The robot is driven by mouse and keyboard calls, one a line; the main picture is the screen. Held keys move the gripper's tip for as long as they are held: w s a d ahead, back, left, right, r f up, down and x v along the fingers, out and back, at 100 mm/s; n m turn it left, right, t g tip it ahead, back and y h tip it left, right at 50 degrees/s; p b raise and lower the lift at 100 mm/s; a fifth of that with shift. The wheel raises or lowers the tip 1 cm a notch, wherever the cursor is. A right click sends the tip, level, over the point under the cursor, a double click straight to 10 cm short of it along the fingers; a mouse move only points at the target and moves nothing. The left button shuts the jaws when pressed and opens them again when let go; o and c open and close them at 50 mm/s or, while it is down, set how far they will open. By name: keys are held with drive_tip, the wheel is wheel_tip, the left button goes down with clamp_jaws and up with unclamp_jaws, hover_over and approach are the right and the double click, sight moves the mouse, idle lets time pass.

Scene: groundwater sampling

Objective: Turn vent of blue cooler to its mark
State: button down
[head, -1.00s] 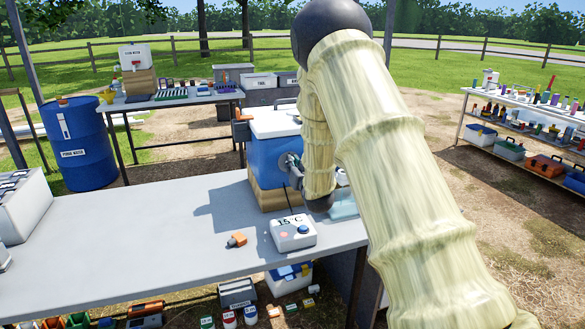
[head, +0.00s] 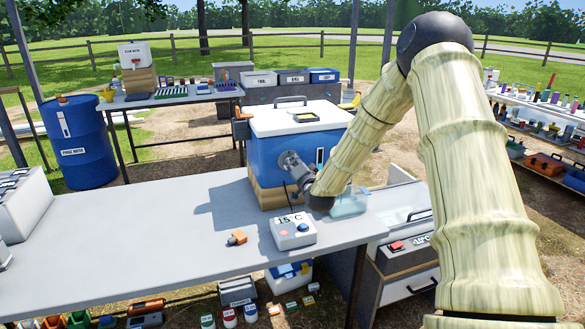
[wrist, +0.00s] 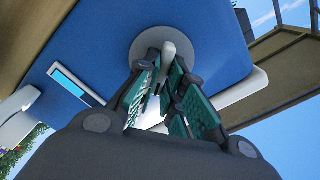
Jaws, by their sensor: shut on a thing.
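In the head view my gripper (head: 297,172) reaches the cooler's front wall from the right and hides part of the vent. I cannot make out the vent's mark. A white and blue label strip (wrist: 76,86) is on the same wall.
A white box reading 15 °C (head: 293,232) and a small orange item (head: 237,238) lie in front of the cooler. A pale blue transparent container (head: 349,203) is close to my wrist.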

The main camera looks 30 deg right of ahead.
drive_tip(key=shift+d+f+m+b, duration=0.15)
drive_tip(key=shift+m+b, duration=0.55)
drive_tip(key=shift+m, duration=1.15)
drive_tip(key=shift+a+f+m+b, duration=0.1)
drive_tip(key=shift+m+b, duration=0.55)
drive_tip(key=shift+m, duration=1.2)
drive_tip(key=shift+d, duration=0.1)
drive_tip(key=c, duration=1.4)
unclamp_jaws()
drive_tip(key=shift+c, duration=0.2)
drive_tip(key=v, duration=1.2)
drive_tip(key=shift+d, duration=0.1)
